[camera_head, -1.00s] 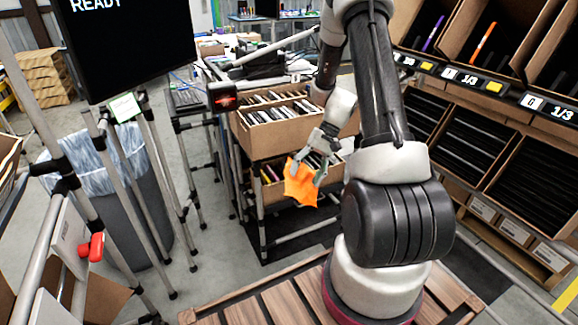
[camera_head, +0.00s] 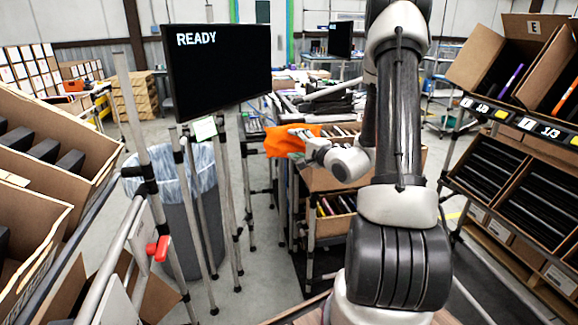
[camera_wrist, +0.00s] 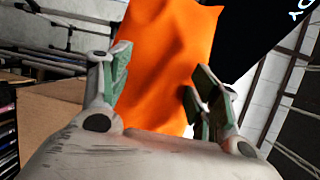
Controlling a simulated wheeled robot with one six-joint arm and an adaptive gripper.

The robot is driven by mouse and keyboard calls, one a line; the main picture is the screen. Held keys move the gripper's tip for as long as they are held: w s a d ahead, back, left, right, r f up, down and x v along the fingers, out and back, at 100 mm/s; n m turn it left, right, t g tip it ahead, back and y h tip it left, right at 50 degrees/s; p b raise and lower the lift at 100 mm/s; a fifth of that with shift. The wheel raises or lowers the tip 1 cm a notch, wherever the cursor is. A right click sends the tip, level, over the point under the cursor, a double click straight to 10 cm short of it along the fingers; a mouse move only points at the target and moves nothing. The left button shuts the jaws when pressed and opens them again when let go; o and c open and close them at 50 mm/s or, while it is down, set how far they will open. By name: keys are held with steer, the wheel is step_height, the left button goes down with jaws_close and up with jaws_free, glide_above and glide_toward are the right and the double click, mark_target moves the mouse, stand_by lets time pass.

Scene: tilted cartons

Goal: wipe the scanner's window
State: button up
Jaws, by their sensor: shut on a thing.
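My gripper (camera_head: 302,137) is shut on an orange cloth (camera_head: 283,145) and points left, in front of the open carton on the stand. In the wrist view, the cloth (camera_wrist: 165,60) stands up between the two green-padded fingers of my gripper (camera_wrist: 158,75) and fills the middle. The scanner and its window do not show in either view now. In the head view the cloth covers the area at the top of the stand's post, so the scanner may be behind it. I cannot tell whether the cloth touches it.
A black READY screen (camera_head: 218,70) hangs left of the cloth. An open brown carton (camera_head: 322,180) is on the stand below my gripper. A grey bin with a clear liner (camera_head: 188,215) stands at left. Tilted cartons (camera_head: 512,180) rise at right.

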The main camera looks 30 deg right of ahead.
mark_target(293, 137)
steer(key=shift+a+t, duration=0.2)
steer(key=shift+t, duration=0.2)
steer(key=shift+w+d+n, duration=0.1)
steer(key=shift+w+n, duration=0.2)
steer(key=shift+w+d, duration=0.25)
steer(key=shift+w, duration=0.6)
steer(key=shift+w+d, duration=0.3)
steer(key=shift+w, duration=0.6)
steer(key=shift+w+d, duration=0.25)
steer(key=shift+w, duration=0.6)
steer(key=shift+w+d, duration=0.15)
steer(key=shift+w, duration=0.35)
steer(key=shift+w+d, duration=0.15)
steer(key=shift+w, duration=0.35)
steer(key=d, duration=0.2)
steer(key=s+d, duration=0.1)
steer(key=shift+d, duration=0.35)
steer(key=shift+w+a+r, duration=0.1)
steer(key=shift+w+a, duration=0.25)
steer(key=shift+a, duration=0.55)
steer(key=shift+w+a+r, duration=0.1)
steer(key=shift+w+a, duration=0.2)
steer(key=shift+a, duration=0.6)
steer(key=shift+c, duration=0.8)
